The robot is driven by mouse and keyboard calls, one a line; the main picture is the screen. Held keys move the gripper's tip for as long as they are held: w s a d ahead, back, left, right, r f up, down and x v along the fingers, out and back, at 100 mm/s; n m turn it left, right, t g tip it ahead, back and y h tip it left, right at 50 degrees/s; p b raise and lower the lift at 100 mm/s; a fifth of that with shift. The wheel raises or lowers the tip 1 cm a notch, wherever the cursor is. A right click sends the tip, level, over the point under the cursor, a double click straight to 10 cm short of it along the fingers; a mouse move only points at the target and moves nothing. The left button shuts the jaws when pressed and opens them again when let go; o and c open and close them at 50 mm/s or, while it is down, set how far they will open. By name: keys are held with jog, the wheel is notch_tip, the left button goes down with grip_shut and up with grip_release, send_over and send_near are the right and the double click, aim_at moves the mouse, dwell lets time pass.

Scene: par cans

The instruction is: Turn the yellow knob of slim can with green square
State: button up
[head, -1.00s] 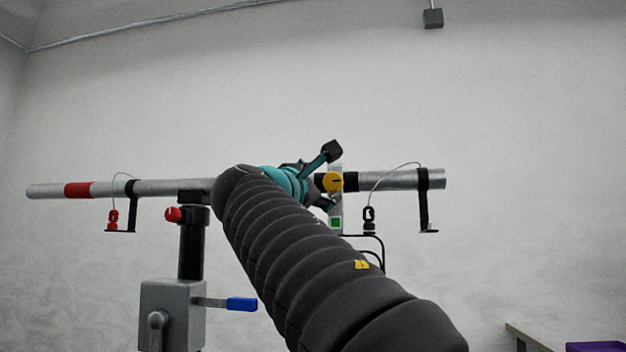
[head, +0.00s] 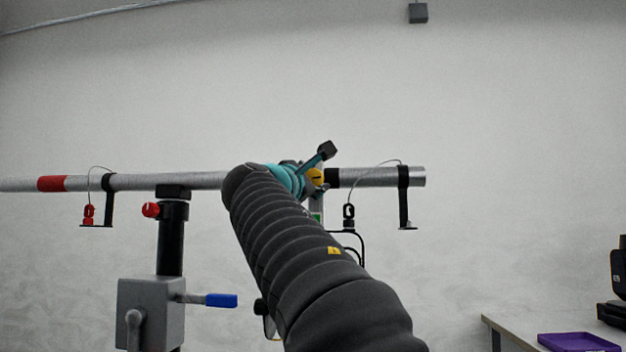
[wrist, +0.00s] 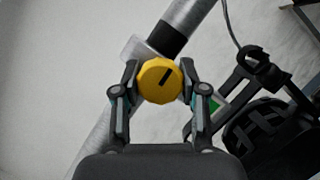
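The yellow knob (wrist: 160,80), with a black bar mark tilted up to the right, sits between the two fingers of my gripper (wrist: 159,72) in the wrist view. The fingers are spread, one on each side of the knob and very close to its rim; I cannot tell whether they touch it. In the head view the knob (head: 315,178) is partly hidden by my gripper. The green square (head: 316,217) shows just below it, on a pale narrow part. In the wrist view the green square (wrist: 216,105) is partly hidden behind the right finger.
A silver pipe (head: 385,177) runs across behind my gripper, on a grey stand (head: 150,310) with a blue handle (head: 221,300). Black hooks hang from the pipe. A dark lamp yoke (wrist: 255,120) is close on the right in the wrist view. A table with a purple tray (head: 575,342) stands lower right.

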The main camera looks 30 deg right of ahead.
jog(key=shift+c, duration=0.5)
jog(key=shift+m, duration=0.4)
jog(key=shift+r+m+g+p, duration=0.1)
jog(key=shift+m+g+p, duration=0.2)
jog(key=shift+m, duration=0.3)
jog(key=m+g, duration=0.1)
jog(key=m, duration=0.1)
jog(key=m+y, duration=0.1)
jog(key=m, duration=0.2)
jog(key=shift+m+g, duration=0.3)
jog(key=shift+g, duration=0.1)
jog(key=m+y, duration=0.1)
jog(key=m, duration=0.2)
jog(key=shift+g, duration=0.3)
jog(key=shift+m+y, duration=0.6)
jog(key=shift+m, duration=0.7)
